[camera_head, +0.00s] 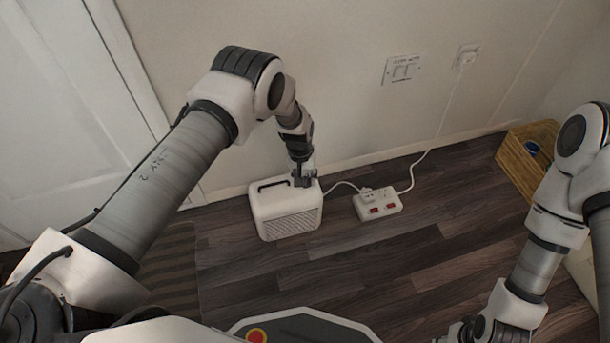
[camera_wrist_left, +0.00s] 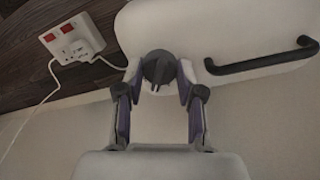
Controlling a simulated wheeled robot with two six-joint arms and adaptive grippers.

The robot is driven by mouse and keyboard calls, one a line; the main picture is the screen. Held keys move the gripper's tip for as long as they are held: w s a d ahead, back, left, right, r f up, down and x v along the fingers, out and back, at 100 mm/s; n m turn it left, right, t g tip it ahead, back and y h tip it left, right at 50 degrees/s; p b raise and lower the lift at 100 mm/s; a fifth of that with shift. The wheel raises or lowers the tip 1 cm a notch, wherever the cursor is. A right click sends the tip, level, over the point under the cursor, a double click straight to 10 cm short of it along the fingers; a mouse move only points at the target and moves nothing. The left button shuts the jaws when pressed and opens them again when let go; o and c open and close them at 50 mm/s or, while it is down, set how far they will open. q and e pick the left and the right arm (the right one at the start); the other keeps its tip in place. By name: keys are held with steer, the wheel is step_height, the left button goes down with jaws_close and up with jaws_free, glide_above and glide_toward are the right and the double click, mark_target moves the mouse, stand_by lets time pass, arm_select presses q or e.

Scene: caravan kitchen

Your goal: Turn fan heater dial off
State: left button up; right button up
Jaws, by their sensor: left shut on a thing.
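The white fan heater (camera_head: 288,212) stands on the floor by the wall, with a dark carry handle (camera_head: 273,185) and a grille on its front. Its dark round dial (camera_wrist_left: 159,68) is on the top face, to the left of the handle (camera_wrist_left: 262,62) in the left wrist view. My left gripper (camera_head: 303,178) reaches down to the heater's top right. In the left wrist view my left gripper (camera_wrist_left: 159,75) has its two fingers closed around the dial. My right gripper (camera_head: 470,332) is partly cut off at the bottom edge, and its fingers are unclear.
A white power strip (camera_head: 378,205) with red switches lies right of the heater, its cables running to the heater and the wall socket (camera_head: 466,55). A wooden crate (camera_head: 522,165) stands at the right. A striped mat (camera_head: 172,268) lies at the left. Floor in front is clear.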

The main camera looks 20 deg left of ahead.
arm_select(q)
steer(key=n, duration=0.3)
steer(key=shift+s+n, duration=0.1)
steer(key=shift+n, duration=1.7)
steer(key=o, duration=1.1)
steer(key=shift+o, duration=0.2)
steer(key=shift+t, duration=0.3)
step_height(320, 180, up, 12)
steer(key=shift+s+a, duration=0.35)
steer(key=shift+s, duration=0.05)
